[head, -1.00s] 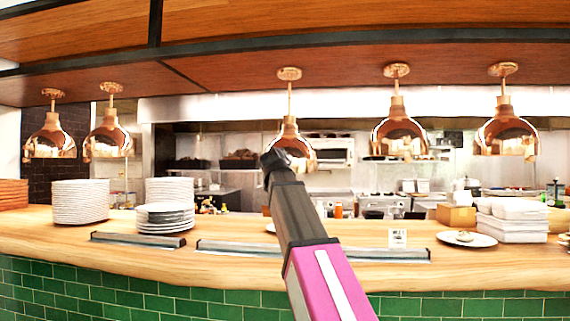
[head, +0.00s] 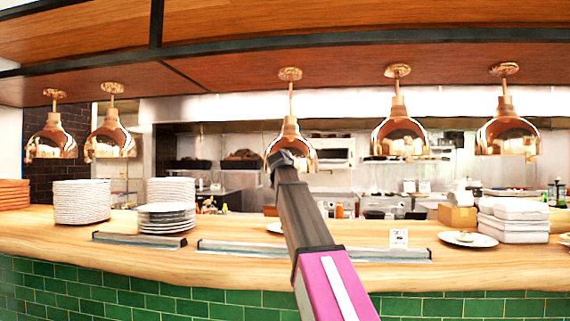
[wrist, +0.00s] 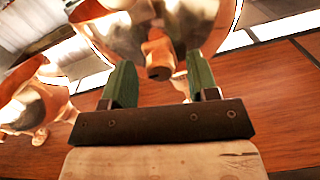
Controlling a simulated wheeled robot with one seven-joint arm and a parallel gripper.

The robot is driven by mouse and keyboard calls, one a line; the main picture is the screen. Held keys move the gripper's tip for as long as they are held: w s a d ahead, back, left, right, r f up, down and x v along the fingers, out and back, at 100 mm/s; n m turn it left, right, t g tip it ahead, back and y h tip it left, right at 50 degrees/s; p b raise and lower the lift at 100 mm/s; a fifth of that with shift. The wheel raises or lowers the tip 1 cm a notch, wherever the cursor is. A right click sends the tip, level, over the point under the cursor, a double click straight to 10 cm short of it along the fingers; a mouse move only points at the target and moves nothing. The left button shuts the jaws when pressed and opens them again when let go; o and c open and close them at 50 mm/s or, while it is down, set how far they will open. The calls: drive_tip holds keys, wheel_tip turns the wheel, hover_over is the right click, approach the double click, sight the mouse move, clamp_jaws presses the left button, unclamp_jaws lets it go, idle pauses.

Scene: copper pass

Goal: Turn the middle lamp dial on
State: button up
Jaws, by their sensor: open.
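Several copper heat lamps hang in a row over the pass. The middle lamp (head: 303,145) is partly hidden behind my gripper (head: 281,160) in the head view, where no dial on it can be made out. In the wrist view, a large copper shade (wrist: 110,37) fills the top, and a small copper knob (wrist: 158,58), likely its dial, shows on it. My gripper (wrist: 159,66) is open, its two green fingers pointing up toward the shade. The knob appears between the fingers, with nothing held. Whether the fingers touch the lamp cannot be told.
Another copper lamp (wrist: 32,105) shows at left in the wrist view. The wooden counter (head: 330,268) holds plate stacks (head: 82,202), white containers (head: 515,222) and a small sign (head: 398,238). Metal strips (head: 225,248) lie along its front. A wooden shelf (head: 400,65) hangs overhead.

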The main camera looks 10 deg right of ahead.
drive_tip(key=shift+c, duration=0.3)
drive_tip(key=c, duration=0.9)
drive_tip(key=shift+o, duration=0.2)
drive_tip(key=shift+n, duration=0.3)
drive_tip(key=n, duration=1.6)
drive_tip(key=shift+d+n+g, duration=0.1)
drive_tip(key=shift+n+g, duration=0.2)
drive_tip(key=shift+n, duration=0.3)
